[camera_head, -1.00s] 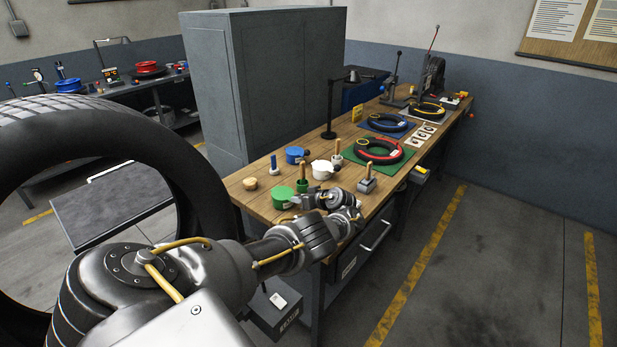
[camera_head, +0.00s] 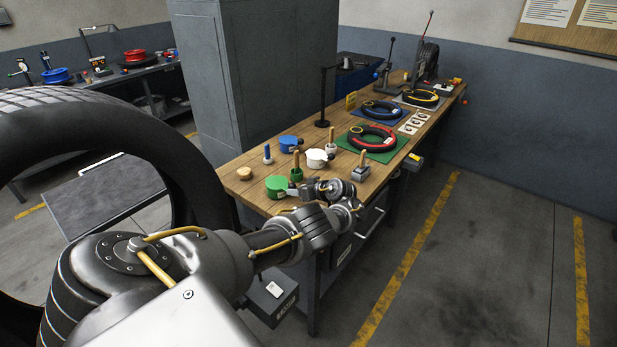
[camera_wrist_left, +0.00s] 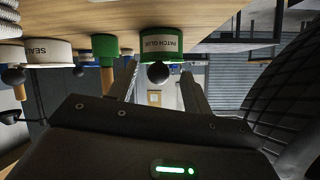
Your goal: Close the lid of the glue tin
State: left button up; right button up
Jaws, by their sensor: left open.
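The green glue tin (camera_head: 277,187) stands on the near end of the wooden bench in the head view. In the left wrist view, which is upside down, the tin (camera_wrist_left: 161,44) carries the label "PATCH GLUE". A black ball knob (camera_wrist_left: 158,73) shows at its top edge, on the side facing me. Whether the lid is open or closed I cannot tell. My left gripper (camera_wrist_left: 160,70) is open and empty, with its fingers apart on either side of the knob in the picture. In the head view the left gripper (camera_head: 304,189) is just right of the tin. My right gripper is not in view.
A green holder with a wooden handle (camera_head: 296,173) stands close beside the tin. A white tin (camera_head: 316,159), a blue tin (camera_head: 288,143) and a grey block with a handle (camera_head: 361,172) are near. A large tyre (camera_head: 185,170) stands left of the bench.

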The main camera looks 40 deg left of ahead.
pick_arm(q)
jog(key=p+v, duration=0.1)
jog(key=v, duration=0.7)
jog(key=shift+d, duration=0.1)
jog(key=shift+r, duration=0.1)
